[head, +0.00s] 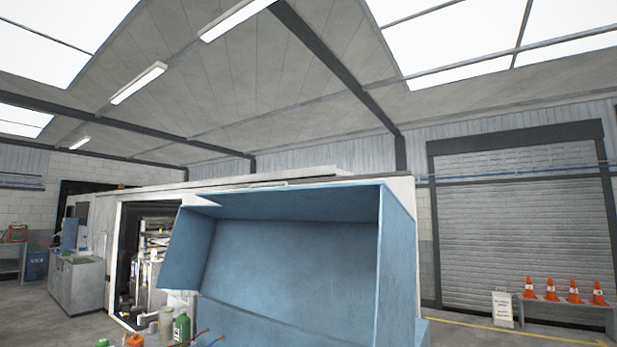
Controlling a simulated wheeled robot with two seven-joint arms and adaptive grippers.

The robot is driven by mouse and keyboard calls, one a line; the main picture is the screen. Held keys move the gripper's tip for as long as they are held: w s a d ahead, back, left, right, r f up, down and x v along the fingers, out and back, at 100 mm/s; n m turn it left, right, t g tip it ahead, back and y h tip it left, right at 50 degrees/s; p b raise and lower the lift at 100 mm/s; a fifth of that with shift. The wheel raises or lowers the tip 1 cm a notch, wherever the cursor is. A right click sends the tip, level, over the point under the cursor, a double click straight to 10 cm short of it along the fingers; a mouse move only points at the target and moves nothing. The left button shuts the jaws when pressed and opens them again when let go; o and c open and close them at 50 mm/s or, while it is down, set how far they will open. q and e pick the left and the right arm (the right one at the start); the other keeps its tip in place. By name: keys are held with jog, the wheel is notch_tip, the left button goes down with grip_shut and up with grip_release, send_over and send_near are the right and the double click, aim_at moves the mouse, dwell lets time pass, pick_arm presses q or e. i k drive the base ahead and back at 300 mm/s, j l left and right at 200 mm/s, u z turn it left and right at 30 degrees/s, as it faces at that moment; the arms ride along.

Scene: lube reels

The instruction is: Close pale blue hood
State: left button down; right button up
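The pale blue hood (295,255) fills the lower middle of the head view. It appears raised, with its hollow inside facing me. Its top panel, back panel and both side panels show. A blue strip (250,325) runs along its lower edge, and the bottom of the picture cuts off whatever is below. I cannot tell where its hinge is. Neither of my grippers shows in this view, so their distance from the hood is not visible.
Bottles, including a green one (182,328), and red-tipped hoses (200,334) are at the lower left of the hood. A white-walled enclosure (100,220) stands behind. Orange cones (573,292) stand on a bench at right, near a roller door (520,220).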

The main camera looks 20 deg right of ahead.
aim_at(337, 260)
jog(key=i+j+z, duration=0.2)
jog(key=z, duration=0.15)
jog(key=i+j+z, duration=0.5)
jog(key=j+z, duration=0.2)
